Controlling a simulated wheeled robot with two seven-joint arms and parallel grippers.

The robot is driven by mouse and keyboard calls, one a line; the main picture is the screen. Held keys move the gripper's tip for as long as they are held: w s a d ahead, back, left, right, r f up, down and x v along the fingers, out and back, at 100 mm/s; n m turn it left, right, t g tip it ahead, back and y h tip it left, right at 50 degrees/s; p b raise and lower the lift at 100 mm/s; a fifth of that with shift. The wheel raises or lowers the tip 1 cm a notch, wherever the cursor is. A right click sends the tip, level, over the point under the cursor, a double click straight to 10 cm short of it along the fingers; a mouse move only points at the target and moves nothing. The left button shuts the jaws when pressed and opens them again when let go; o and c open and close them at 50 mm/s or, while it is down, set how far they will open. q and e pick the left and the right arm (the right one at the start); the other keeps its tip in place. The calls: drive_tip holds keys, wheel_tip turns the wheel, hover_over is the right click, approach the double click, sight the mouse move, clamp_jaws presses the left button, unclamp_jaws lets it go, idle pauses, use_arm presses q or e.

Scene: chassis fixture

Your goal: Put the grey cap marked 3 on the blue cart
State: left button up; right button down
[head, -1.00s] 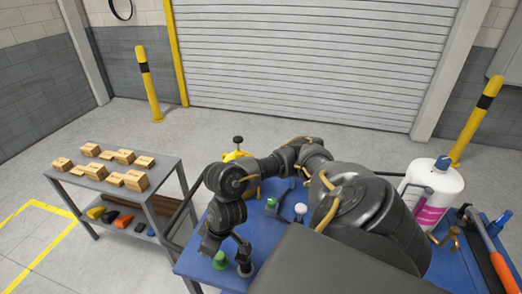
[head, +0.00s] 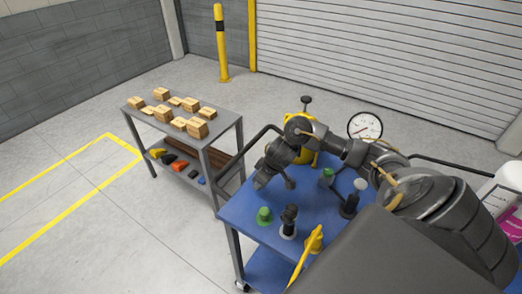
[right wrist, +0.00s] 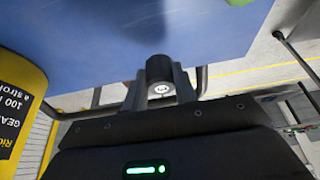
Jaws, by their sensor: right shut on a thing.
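The blue cart (head: 245,208) stands in the middle of the head view. My right gripper (head: 276,184) is above its left part, behind a green cap (head: 264,216). In the right wrist view, the gripper (right wrist: 160,88) is shut on a dark grey cap (right wrist: 159,69). A small pale round mark shows on its end, too small to read. The blue top lies behind the cap in that view; I cannot tell whether they touch. In the head view the held cap is not clearly visible. My left gripper is not in view.
A dark fitting with a pale base (head: 288,222) and a yellow tool (head: 313,241) stand near the green cap. A yellow device (head: 307,152), a gauge (head: 365,126) and a white-topped piece (head: 360,184) are farther back.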

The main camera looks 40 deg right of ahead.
sight(261, 192)
drive_tip(key=shift+w+d+f, duration=0.1)
drive_tip(key=shift+f, duration=0.8)
drive_tip(key=shift+w+d+f, duration=0.1)
drive_tip(key=shift+f, duration=0.8)
drive_tip(key=shift+f, duration=0.15)
drive_tip(key=c, duration=1.1)
unclamp_jaws()
drive_tip(key=shift+r, duration=0.4)
drive_tip(key=p+v, duration=0.1)
drive_tip(key=v, duration=1)
drive_tip(key=shift+s+r, duration=0.2)
drive_tip(key=shift+r, duration=0.05)
